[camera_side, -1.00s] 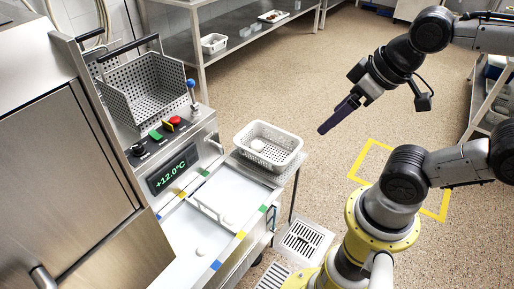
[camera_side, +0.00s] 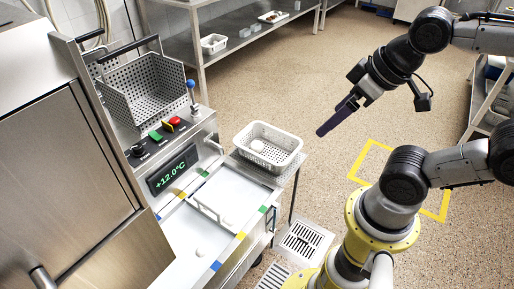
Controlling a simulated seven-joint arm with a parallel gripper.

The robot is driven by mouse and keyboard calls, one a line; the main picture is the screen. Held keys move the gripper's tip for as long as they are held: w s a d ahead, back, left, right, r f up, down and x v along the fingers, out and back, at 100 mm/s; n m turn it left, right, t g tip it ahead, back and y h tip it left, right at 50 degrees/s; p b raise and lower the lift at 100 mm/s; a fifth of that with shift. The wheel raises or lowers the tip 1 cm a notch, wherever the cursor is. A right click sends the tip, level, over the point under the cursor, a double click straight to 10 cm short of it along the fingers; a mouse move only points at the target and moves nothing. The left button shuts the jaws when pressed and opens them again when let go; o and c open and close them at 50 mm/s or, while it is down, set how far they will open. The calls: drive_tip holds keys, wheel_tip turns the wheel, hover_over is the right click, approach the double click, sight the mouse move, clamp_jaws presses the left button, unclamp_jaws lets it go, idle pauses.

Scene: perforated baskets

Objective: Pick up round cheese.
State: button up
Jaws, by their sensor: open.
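Three small round white cheeses show. One cheese (camera_side: 257,146) lies in the white perforated basket (camera_side: 290,159) on the small stand at the end of the machine. A second cheese (camera_side: 228,220) lies on the white surface by the clear divider. A third cheese (camera_side: 200,252) lies on the white surface nearer the front. My gripper (camera_side: 322,131) is in the air to the right of the basket, pointing down and left, apart from every cheese. It is open, and nothing shows between its dark fingers.
A metal perforated basket (camera_side: 150,95) stands behind the control panel with its buttons and blue-knobbed lever (camera_side: 191,84). The display (camera_side: 172,170) reads +12.0°C. A metal shelf (camera_side: 240,38) holds small containers at the back. The floor between is clear.

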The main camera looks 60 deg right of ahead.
drive_tip(key=w+r+n+t, duration=0.1)
drive_tip(key=w+r, duration=0.3)
drive_tip(key=w, duration=0.3)
drive_tip(key=w+r+n+t, duration=0.15)
drive_tip(key=w+r, duration=0.25)
drive_tip(key=w, duration=0.4)
drive_tip(key=w+d+f+m, duration=0.1)
drive_tip(key=w+d+f, duration=0.25)
drive_tip(key=w, duration=0.45)
drive_tip(key=w+d+f+m, duration=0.1)
drive_tip(key=w+d+f, duration=0.1)
drive_tip(key=w+d, duration=0.5)
drive_tip(key=m+g+h, duration=0.1)
drive_tip(key=m+g, duration=0.1)
drive_tip(key=g, duration=0.2)
hover_over(257, 144)
drive_tip(key=a, duration=0.3)
wheel_tip(257, 144, down, 29)
drive_tip(key=s+d+f+g, duration=0.15)
drive_tip(key=s+f, duration=0.25)
drive_tip(key=f, duration=0.7)
drive_tip(key=shift+m+t, duration=0.3)
drive_tip(key=shift+m, duration=0.15)
drive_tip(key=x, duration=1.2)
drive_tip(key=shift+w+d+f, duration=0.1)
drive_tip(key=shift+w+d, duration=0.05)
drive_tip(key=shift+d, duration=0.05)
